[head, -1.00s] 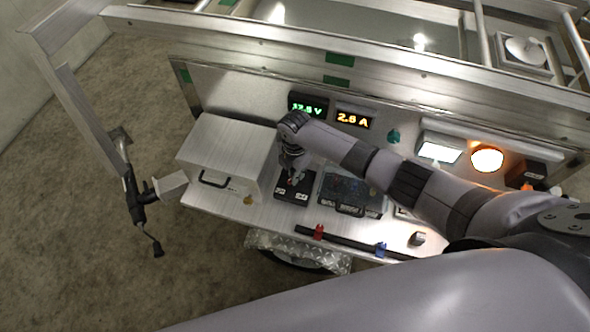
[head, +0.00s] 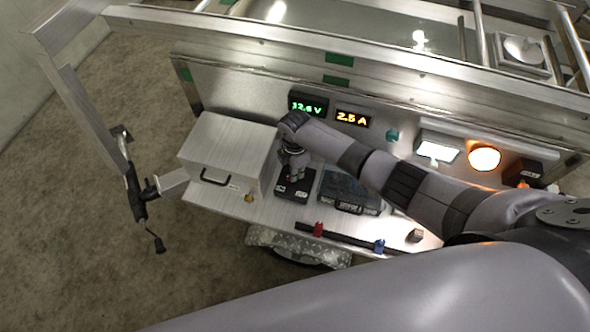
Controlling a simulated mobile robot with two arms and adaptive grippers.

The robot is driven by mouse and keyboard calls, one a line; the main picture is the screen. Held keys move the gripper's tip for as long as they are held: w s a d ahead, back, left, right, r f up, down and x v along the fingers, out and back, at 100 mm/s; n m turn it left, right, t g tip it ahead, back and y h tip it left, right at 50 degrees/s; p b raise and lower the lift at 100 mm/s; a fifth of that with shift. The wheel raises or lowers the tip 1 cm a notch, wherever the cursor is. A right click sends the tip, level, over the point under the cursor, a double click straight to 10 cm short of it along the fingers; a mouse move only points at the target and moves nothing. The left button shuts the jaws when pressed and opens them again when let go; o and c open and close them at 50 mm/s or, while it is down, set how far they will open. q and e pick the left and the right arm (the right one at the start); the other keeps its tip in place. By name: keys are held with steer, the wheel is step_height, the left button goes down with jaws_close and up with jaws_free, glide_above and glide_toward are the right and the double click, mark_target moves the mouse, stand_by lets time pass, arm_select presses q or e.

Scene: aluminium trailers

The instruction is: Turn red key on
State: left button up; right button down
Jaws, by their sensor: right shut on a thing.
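A small black switch box (head: 291,196) lies on the metal shelf, to the right of a silver box. My right gripper (head: 295,173) reaches down over it from above and is shut on the red key at the top of the box. The fingers hide most of the key, so its turned angle cannot be made out. My left gripper is out of view.
The silver box (head: 225,150) with a black handle stands close to the left of the gripper. A dark clear-lidded case (head: 350,190) lies close to the right. A black bar (head: 345,238) with red and blue knobs runs along the shelf front. Lit green (head: 308,105) and orange (head: 352,118) readouts sit behind.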

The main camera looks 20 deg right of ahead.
steer(key=shift+w, duration=0.1)
steer(key=c, duration=1.6)
jaws_free()
steer(key=shift+c, duration=0.2)
